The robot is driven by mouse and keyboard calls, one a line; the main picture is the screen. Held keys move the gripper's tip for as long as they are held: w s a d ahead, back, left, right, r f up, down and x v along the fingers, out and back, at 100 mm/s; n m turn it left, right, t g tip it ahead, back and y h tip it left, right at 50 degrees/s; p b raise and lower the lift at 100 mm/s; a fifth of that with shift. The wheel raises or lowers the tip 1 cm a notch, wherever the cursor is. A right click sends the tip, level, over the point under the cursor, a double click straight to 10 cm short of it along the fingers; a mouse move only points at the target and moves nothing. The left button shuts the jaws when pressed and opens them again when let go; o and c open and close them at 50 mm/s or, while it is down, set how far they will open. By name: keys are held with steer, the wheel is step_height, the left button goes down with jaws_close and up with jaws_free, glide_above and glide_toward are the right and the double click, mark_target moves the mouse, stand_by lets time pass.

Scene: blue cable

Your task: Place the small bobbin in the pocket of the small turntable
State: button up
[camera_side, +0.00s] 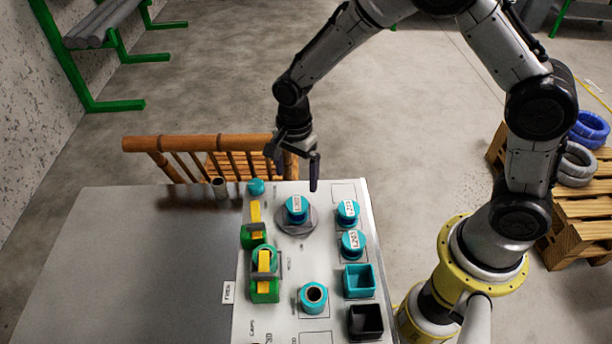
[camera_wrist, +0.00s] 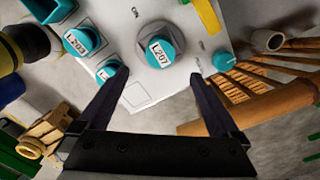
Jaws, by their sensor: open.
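A teal bobbin labelled L207 (camera_side: 296,206) sits upright on a round grey turntable (camera_side: 299,230) on the white panel; the bobbin also shows in the wrist view (camera_wrist: 158,47). Two more labelled teal bobbins, an upper one (camera_side: 348,211) and a lower one (camera_side: 353,243), stand to its right. In the wrist view one of these (camera_wrist: 82,41) is clear and the other (camera_wrist: 107,71) is partly covered by a finger. My gripper (camera_side: 293,174) is open and empty, above the panel's far edge. In the wrist view its fingertips (camera_wrist: 159,76) are apart, either side of L207's near edge.
A teal spool with an open centre (camera_side: 313,296), a teal box (camera_side: 358,280) and a black box (camera_side: 365,321) stand nearer. Green-and-yellow clamps (camera_side: 264,275) and a teal knob (camera_side: 256,187) line the left.

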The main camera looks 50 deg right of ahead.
steer(key=s+d+r+n+t, duration=0.1)
steer(key=s+d+r+n, duration=0.1)
steer(key=r, duration=0.4)
steer(key=s+d+r+n+t, duration=0.1)
steer(key=s+d+r+n, duration=0.1)
steer(key=r, duration=0.3)
steer(key=s+d+r+n+t, duration=0.1)
steer(key=s+d+r+n, duration=0.2)
steer(key=s, duration=0.6)
steer(key=s+d+r+n+t, duration=0.2)
steer(key=s+d+r+n, duration=0.1)
steer(key=s+r+n, duration=0.4)
steer(key=s+n, duration=0.2)
steer(key=s, duration=0.1)
steer(key=shift+t, duration=0.3)
steer(key=shift+s+r, duration=0.1)
steer(key=shift+r, duration=0.05)
